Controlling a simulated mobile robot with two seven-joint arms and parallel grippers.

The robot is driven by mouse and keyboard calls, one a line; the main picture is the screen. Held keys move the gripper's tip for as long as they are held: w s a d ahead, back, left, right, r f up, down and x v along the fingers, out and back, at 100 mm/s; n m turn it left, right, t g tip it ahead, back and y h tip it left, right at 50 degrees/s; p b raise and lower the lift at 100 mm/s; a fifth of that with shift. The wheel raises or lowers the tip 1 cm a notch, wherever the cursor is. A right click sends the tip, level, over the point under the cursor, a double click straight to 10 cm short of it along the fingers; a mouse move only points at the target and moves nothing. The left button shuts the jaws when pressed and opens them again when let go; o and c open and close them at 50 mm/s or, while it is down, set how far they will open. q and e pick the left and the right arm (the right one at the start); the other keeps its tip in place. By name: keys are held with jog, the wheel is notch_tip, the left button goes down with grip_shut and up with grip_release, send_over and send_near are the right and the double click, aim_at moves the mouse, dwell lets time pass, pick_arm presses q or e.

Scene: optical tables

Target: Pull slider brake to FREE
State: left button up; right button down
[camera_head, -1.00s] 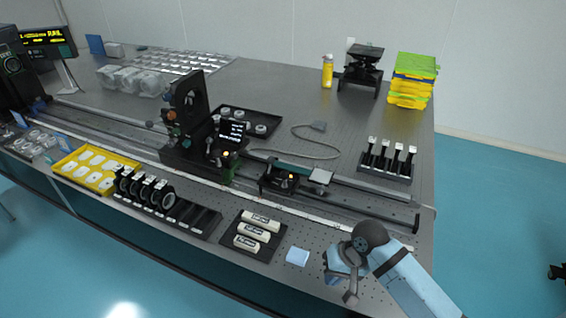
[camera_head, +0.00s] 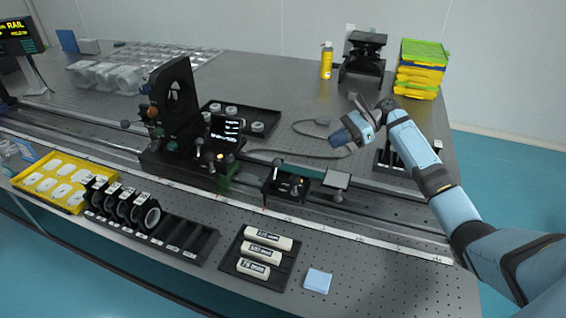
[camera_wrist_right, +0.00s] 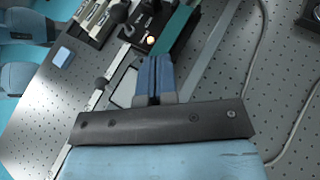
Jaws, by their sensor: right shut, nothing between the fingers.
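A small black slider carriage (camera_head: 287,186) with a small orange light sits on the long rail, right of the larger black mount. It also shows at the top of the wrist view (camera_wrist_right: 157,28). A pale flat plate (camera_head: 337,179) with a knob below it (camera_head: 337,196) is at its right. I cannot tell which part is the brake, nor read a FREE mark. My right gripper (camera_head: 340,137) is shut and empty, above the table behind the carriage. In the wrist view its blue fingers (camera_wrist_right: 155,70) are together, with the carriage beyond their tips. My left gripper is out of view.
A tall black mount (camera_head: 180,110) stands on the rail at left. A grey cable (camera_head: 310,152) lies behind the carriage. A black holder (camera_head: 388,160) is partly behind my arm.

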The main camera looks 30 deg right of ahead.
send_near(276, 169)
jog(key=f, duration=0.1)
jog(key=w+f, duration=0.1)
jog(key=f, duration=0.1)
jog(key=shift+w+a+b, duration=0.1)
jog(key=shift+a+b, duration=0.1)
jog(key=shift+b, duration=0.1)
jog(key=a, duration=0.3)
jog(key=shift+w+r, duration=0.15)
jog(key=shift+w, duration=0.2)
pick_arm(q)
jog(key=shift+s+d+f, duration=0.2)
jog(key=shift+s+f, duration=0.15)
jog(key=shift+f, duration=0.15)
pick_arm(e)
jog(key=shift+w+a, duration=0.1)
jog(key=shift+a, duration=0.3)
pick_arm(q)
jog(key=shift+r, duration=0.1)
pick_arm(e)
jog(key=shift+r, duration=0.1)
